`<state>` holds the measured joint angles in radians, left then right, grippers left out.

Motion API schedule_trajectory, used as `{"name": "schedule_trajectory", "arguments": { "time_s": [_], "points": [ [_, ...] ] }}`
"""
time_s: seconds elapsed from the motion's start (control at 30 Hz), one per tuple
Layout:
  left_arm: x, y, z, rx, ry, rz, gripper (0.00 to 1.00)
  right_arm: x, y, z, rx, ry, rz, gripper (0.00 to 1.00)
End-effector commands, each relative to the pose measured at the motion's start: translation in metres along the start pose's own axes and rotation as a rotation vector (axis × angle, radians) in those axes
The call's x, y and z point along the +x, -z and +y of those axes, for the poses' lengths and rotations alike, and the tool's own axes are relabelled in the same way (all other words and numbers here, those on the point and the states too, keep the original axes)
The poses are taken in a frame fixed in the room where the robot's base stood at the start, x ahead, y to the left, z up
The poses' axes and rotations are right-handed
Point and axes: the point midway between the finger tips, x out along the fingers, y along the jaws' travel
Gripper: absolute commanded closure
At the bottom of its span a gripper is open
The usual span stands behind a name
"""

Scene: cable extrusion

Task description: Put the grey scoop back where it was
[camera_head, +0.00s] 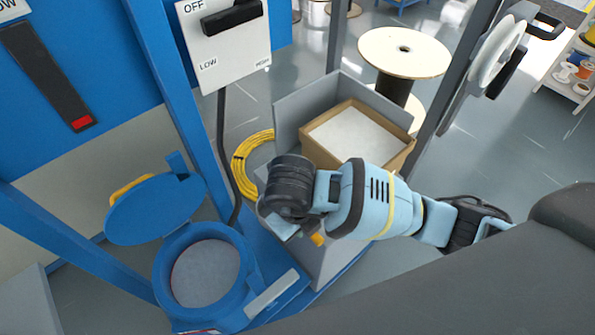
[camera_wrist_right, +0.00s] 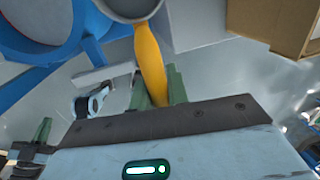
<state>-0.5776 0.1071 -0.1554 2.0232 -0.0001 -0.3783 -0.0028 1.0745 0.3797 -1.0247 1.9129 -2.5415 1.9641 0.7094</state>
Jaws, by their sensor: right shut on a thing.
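The grey scoop's yellow handle (camera_wrist_right: 150,62) is between the green fingers of my right gripper (camera_wrist_right: 158,88), which is shut on it. Its grey bowl (camera_wrist_right: 132,8) is cut off by the top edge of the wrist view. In the head view only a bit of the scoop's yellow handle (camera_head: 318,239) shows below my right gripper, whose fingers are mostly hidden. The scoop is held in the air, between the blue hopper and the grey bin. What seems to be my left gripper shows small at the lower left of the wrist view (camera_wrist_right: 42,132), its jaws unclear.
The round blue hopper (camera_head: 245,262) stands open with pale material inside, its lid (camera_head: 150,208) raised. A cardboard box (camera_head: 398,160) of white material sits in a grey bin (camera_head: 291,111). A yellow cable coil (camera_head: 240,165), blue posts and a wooden spool (camera_head: 404,50) are nearby.

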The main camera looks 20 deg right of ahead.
Motion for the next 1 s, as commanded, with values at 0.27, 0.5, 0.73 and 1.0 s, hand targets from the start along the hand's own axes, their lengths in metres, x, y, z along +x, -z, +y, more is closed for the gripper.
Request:
{"name": "schedule_trajectory", "arguments": {
  "time_s": [0.27,0.5,0.73,1.0],
  "points": [
    [-0.001,-0.001,0.001,-0.002,-0.001,-0.002,1.0,-0.002,-0.004,-0.003,-0.002,-0.001,-0.003,1.0],
    [-0.001,-0.003,0.001,-0.002,-0.002,-0.004,1.0,0.009,-0.036,-0.033,0.002,0.0,-0.001,1.0],
    [0.001,-0.006,0.001,-0.004,-0.002,-0.007,1.0,0.021,-0.075,-0.067,0.001,-0.001,-0.003,1.0],
    [0.003,-0.009,0.001,-0.004,-0.002,-0.012,1.0,0.031,-0.105,-0.095,-0.002,-0.001,-0.002,1.0]
  ]
}}
